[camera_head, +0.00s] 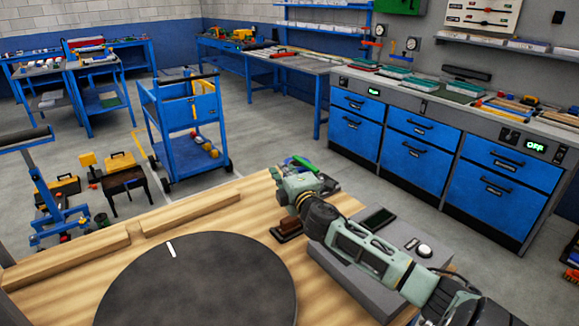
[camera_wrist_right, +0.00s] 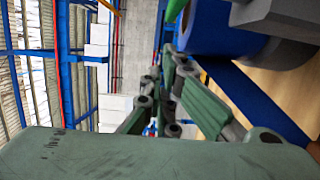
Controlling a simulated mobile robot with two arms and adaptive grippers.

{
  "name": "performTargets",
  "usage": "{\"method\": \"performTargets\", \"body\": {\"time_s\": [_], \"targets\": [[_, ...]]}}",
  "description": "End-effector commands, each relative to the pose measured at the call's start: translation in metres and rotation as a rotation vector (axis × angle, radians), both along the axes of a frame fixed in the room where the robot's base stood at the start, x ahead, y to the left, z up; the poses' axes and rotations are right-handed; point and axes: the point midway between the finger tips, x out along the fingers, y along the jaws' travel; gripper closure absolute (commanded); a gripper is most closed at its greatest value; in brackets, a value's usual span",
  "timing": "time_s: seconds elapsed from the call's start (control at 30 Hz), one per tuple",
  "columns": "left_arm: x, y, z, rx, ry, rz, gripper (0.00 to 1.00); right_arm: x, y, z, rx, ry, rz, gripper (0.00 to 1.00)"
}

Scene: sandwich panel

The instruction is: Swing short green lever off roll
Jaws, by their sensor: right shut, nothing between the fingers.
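In the right wrist view a blue roll (camera_wrist_right: 215,28) fills the top right, with a dark grey block (camera_wrist_right: 282,18) against its right side. A thin green strip (camera_wrist_right: 174,9), probably the short lever, shows at the top edge left of the roll; most of it is cut off. My right gripper (camera_wrist_right: 168,62) is shut and empty, its tips just left of and below the roll. I cannot tell whether they touch the lever. In the head view a small green piece (camera_head: 303,162) shows behind my right wrist, which hides most of the roll area. My left gripper is not in view.
The wooden bench (camera_head: 65,280) bears a dark round disc (camera_head: 200,285) and wooden strips (camera_head: 190,214). A grey box with a round knob (camera_head: 424,250) lies under my right arm. A blue cart (camera_head: 185,125) and blue cabinets (camera_head: 420,160) stand beyond.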

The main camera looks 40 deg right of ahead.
Motion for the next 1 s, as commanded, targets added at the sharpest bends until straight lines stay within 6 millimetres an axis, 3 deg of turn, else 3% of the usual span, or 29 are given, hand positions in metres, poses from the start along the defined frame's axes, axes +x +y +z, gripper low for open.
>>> {"method": "performTargets", "body": {"time_s": [0.23, 1.0], "targets": [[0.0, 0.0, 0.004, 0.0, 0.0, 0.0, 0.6, -0.003, -0.02, 0.0, 0.001, 0.001, 0.002, 1.0], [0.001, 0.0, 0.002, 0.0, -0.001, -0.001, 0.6, 0.0, -0.025, 0.0, 0.002, -0.001, -0.062, 1.0]]}}
